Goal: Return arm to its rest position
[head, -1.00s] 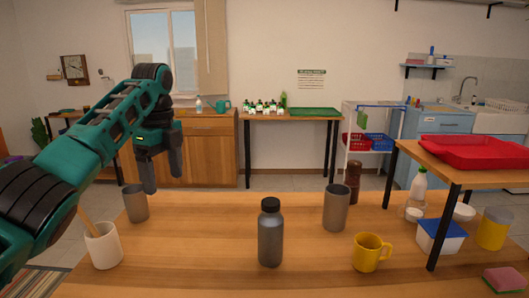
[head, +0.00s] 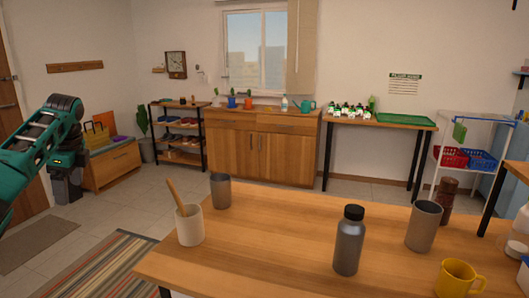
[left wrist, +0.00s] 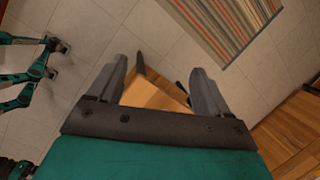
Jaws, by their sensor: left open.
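My left arm comes in from the left in the head view. Its gripper (head: 68,192) points down over the floor, left of the table and clear of it. In the left wrist view the two fingers of this gripper (left wrist: 162,82) are spread apart. A wooden piece of furniture (left wrist: 152,93) shows beyond and between them, and nothing is visibly held. My right gripper cannot be made out in these frames.
The wooden table (head: 280,235) bears a white utensil cup (head: 189,228), grey tumblers (head: 220,192), a dark bottle (head: 348,245) and a yellow mug (head: 458,280). A low bench (head: 112,166) stands behind the gripper. A striped rug (head: 105,268) lies on open floor.

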